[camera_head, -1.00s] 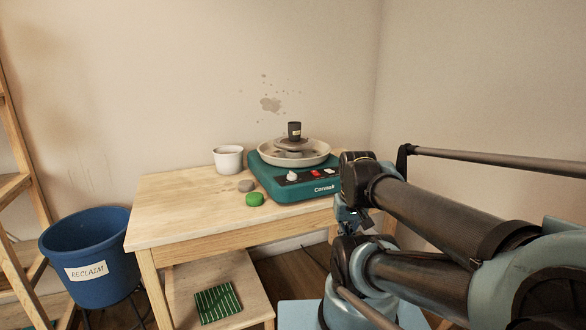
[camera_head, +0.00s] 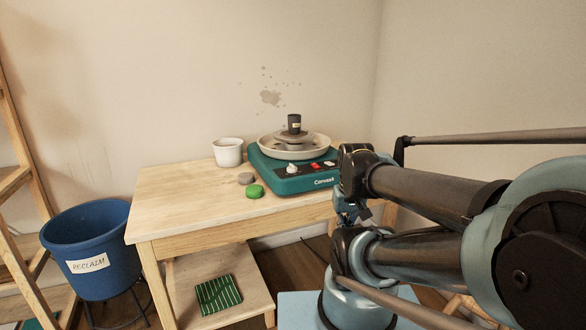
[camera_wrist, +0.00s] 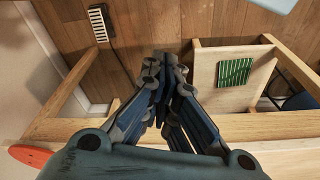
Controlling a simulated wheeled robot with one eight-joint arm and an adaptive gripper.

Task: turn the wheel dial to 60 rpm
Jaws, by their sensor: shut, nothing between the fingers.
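The pottery wheel (camera_head: 262,176) is a teal box with a pale splash pan, on the right part of the wooden table. Its white dial (camera_head: 292,169) is on the front panel, left of a red switch (camera_head: 315,165). The dial's markings are too small to read. My gripper (camera_wrist: 172,58) is shut and empty in the wrist view, pointing down past the table's edge. In the head view my gripper (camera_head: 347,216) shows partly, below and right of the wheel, apart from the dial. The dial is not in the wrist view.
On the table (camera_head: 180,200) are a white pot (camera_head: 228,152), a grey lump (camera_head: 245,178) and a green sponge-like disc (camera_head: 254,191). A dark cup (camera_head: 294,124) stands on the wheel. A blue reclaim bucket (camera_head: 90,240) is at left. A striped green cloth (camera_head: 218,294) lies on the lower shelf.

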